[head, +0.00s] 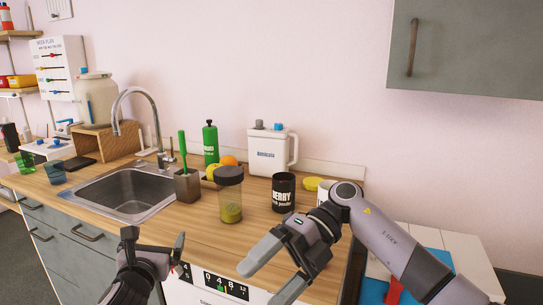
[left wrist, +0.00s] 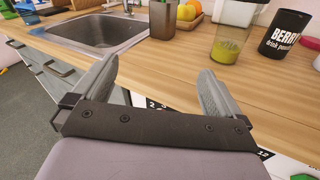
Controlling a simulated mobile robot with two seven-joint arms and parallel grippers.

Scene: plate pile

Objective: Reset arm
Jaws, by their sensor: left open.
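My left gripper (head: 154,240) is open in front of the counter's front edge, with its fingers pointing up in the head view. In the left wrist view the two grey fingers of the left gripper (left wrist: 155,80) stand wide apart with nothing between them. My right gripper (head: 259,283) shows in the head view at the end of the arm from the right. Its two grey fingers point down and left, apart and empty, over the counter's front edge. No plates are seen in either view.
The wooden counter (head: 190,222) holds a sink (head: 125,190), a clear cup with a dark lid (head: 230,195), a black BERRY tub (head: 283,193) and a white jug (head: 270,150). A grey wall cabinet (head: 470,45) hangs at the upper right. The counter's front strip is mostly clear.

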